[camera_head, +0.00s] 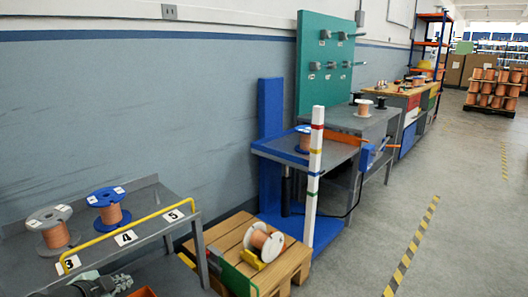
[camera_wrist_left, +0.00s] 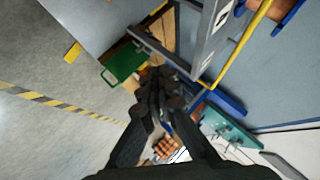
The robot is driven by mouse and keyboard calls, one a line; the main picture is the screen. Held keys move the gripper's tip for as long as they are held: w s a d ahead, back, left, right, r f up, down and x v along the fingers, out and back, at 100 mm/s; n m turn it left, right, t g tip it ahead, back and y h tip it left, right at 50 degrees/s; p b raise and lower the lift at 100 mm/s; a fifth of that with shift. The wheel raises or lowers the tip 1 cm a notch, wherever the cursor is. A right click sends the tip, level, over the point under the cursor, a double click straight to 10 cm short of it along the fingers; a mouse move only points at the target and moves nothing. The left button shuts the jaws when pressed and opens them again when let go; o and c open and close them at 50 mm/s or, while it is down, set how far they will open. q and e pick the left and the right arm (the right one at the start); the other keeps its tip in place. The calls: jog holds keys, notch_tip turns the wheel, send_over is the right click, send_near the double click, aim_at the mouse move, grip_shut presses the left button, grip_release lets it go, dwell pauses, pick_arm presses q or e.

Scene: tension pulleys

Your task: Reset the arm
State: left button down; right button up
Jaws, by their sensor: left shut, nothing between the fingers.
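My left gripper (camera_head: 112,284) shows at the bottom left of the head view, in front of the grey shelf table. It is dark, and only its upper part is in the picture. In the left wrist view my left gripper (camera_wrist_left: 155,90) points away from the camera with its fingers together and nothing between them. My right gripper is in neither view.
A grey table (camera_head: 150,195) holds a grey spool (camera_head: 55,233) and a blue spool (camera_head: 109,208) behind a yellow rail (camera_head: 120,235). A white spool (camera_head: 263,243) lies on a wooden pallet (camera_head: 222,235). A teal board (camera_head: 325,85) carries pulleys.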

pick_arm(q)
jog(key=s+d+f+n+g, duration=0.3)
jog(key=s+d+f+n, duration=0.1)
jog(key=s+f, duration=0.6)
jog(key=s+d+f+n+g+y, duration=0.1)
jog(key=s+d+f+n+g, duration=0.3)
jog(key=s+f, duration=0.7)
jog(key=s+d, duration=0.1)
jog(key=s, duration=0.3)
jog(key=shift+s+d+n, duration=0.25)
jog(key=shift+s+n, duration=0.05)
jog(key=shift+s, duration=0.1)
